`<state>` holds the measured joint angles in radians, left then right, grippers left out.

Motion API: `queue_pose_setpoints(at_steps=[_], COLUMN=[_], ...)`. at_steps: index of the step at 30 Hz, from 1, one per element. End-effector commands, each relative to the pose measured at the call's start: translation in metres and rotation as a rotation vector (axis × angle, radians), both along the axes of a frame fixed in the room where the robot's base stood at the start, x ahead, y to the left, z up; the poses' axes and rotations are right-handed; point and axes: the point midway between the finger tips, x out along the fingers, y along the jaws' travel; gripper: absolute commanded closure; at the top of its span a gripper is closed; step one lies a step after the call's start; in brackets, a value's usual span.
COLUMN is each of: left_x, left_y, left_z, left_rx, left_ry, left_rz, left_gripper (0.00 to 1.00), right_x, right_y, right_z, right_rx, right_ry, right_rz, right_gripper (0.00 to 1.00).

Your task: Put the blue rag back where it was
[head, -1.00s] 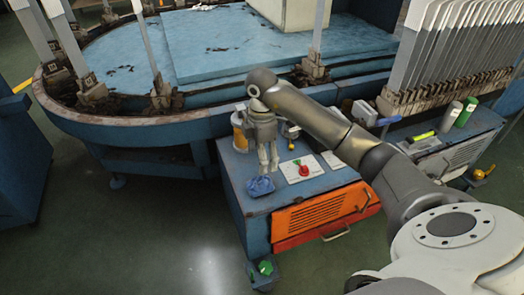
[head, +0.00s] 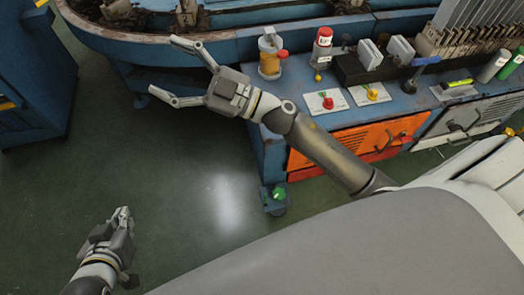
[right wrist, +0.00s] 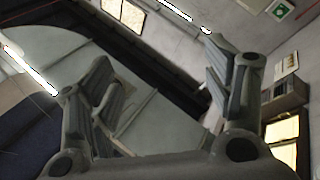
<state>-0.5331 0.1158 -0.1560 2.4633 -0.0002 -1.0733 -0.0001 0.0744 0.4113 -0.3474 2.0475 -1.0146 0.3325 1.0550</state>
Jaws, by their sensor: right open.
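I cannot see the blue rag in either view now; my right wrist and forearm cover the front left part of the blue cabinet top (head: 330,122). My left gripper (head: 122,212) is low at the left over the green floor, away from the cabinet. Its fingers are seen edge-on, so their opening is unclear.
On the cabinet are an orange jar (head: 270,56), a red-topped lamp (head: 322,44), a red knob panel (head: 326,101) and a yellow knob panel (head: 371,93). The blue machine rim (head: 150,48) runs behind. The floor (head: 190,200) at left is clear.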

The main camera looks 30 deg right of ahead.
Motion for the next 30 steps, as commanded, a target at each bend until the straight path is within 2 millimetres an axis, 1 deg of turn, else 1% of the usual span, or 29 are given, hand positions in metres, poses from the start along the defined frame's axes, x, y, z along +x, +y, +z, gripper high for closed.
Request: queue_pose_setpoints(at_steps=[1, 2, 3, 5, 6, 8, 9, 11, 12, 14, 15, 18, 19, 21, 24, 30], left_x=[0.0, 0.0, 0.0, 0.0, 0.0, 0.0, 0.0, 0.0, 0.0, 0.0, 0.0, 0.0, 0.0, 0.0, 0.0, 0.0], left_y=[0.0, 0.0, 0.0, 0.0, 0.0, 0.0, 0.0, 0.0, 0.0, 0.0, 0.0, 0.0, 0.0, 0.0, 0.0, -0.001], left_z=[0.0, 0.0, 0.0, 0.0, 0.0, 0.0, 0.0, 0.0, 0.0, 0.0, 0.0, 0.0, 0.0, 0.0, 0.0, 0.0], left_rx=[0.0, 0.0, 0.0, 0.0, 0.0, 0.0, 0.0, 0.0, 0.0, -0.001, -0.001, -0.001, -0.001, -0.001, -0.001, -0.001], left_ry=[0.0, 0.0, 0.0, -0.001, -0.001, -0.001, -0.001, -0.001, -0.001, -0.001, -0.001, -0.001, -0.001, -0.001, -0.001, -0.001], left_rz=[0.0, 0.0, 0.0, 0.0, 0.0, 0.0, 0.0, 0.0, 0.0, -0.001, -0.001, -0.001, -0.001, -0.001, -0.001, -0.001], left_gripper=[1.0, 1.0, 1.0, 1.0, 1.0, 1.0, 1.0, 1.0, 1.0, 1.0, 1.0, 1.0, 1.0, 1.0, 1.0, 1.0], right_x=[0.003, 0.005, 0.009, 0.011, 0.011, 0.007, 0.002, -0.01, -0.021, -0.04, -0.054, -0.088, -0.096, -0.113, -0.126, -0.129], right_y=[-0.016, -0.027, -0.043, -0.065, -0.08, -0.099, -0.11, -0.122, -0.127, -0.131, -0.132, -0.128, -0.126, -0.122, -0.118, -0.117], right_z=[0.001, 0.0, -0.004, -0.017, -0.029, -0.053, -0.071, -0.101, -0.121, -0.15, -0.167, -0.199, -0.206, -0.217, -0.225, -0.227], right_rx=[0.076, 0.112, 0.153, 0.197, 0.215, 0.226, 0.221, 0.199, 0.176, 0.132, 0.098, 0.017, -0.004, -0.045, -0.079, -0.089], right_ry=[0.038, 0.062, 0.106, 0.187, 0.252, 0.364, 0.447, 0.582, 0.674, 0.808, 0.891, 1.06, 1.1, 1.168, 1.221, 1.234], right_rz=[-0.098, -0.162, -0.246, -0.365, -0.442, -0.544, -0.606, -0.679, -0.716, -0.749, -0.759, -0.75, -0.742, -0.724, -0.704, -0.698], right_gripper=[0.26, 0.26, 0.26, 0.26, 0.26, 0.26, 0.26, 0.26, 0.26, 0.26, 0.26, 0.26, 0.26, 0.26, 0.26, 0.26])
